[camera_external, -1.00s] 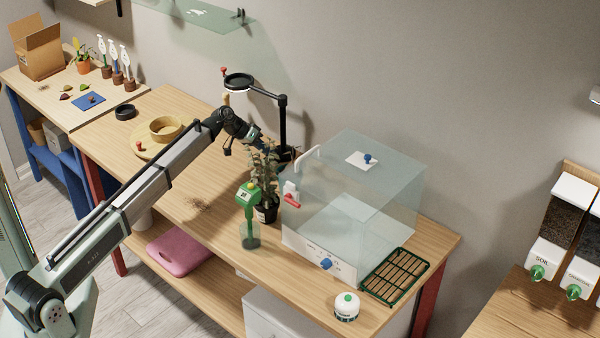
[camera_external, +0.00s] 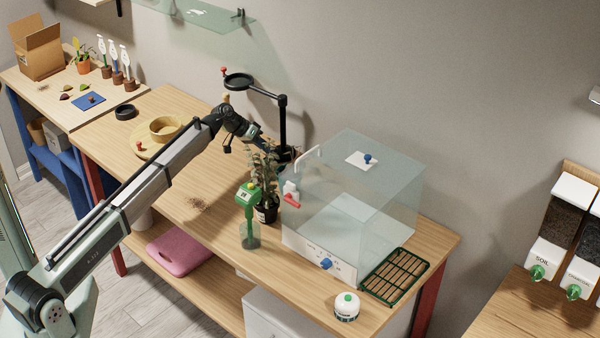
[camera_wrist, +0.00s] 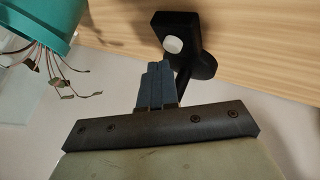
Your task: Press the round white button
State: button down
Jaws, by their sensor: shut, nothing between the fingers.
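The round white button (camera_wrist: 173,44) sits on the black base (camera_wrist: 196,62) of the ring lamp in the wrist view. My gripper (camera_wrist: 157,66) is shut and empty. Its fingertips appear just below and left of the button in that picture, with a small gap showing; the depth between them is hard to tell. In the external view, the lamp (camera_external: 283,120) stands at the back of the bench with its ring (camera_external: 239,81) to the left. My gripper is near the lamp's foot, partly hidden behind the plant. The button cannot be made out there.
A potted plant (camera_external: 266,180) stands close in front of my gripper. The clear box (camera_external: 385,190) stands to its right, and a green-topped device (camera_external: 249,195) stands in front. A teal pot (camera_wrist: 38,22) with stems shows in the wrist view. Bench space (camera_external: 190,205) at left is clear.

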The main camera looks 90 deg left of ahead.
notch_tip(320, 180, up, 6)
dwell(0.9)
dwell(3.2)
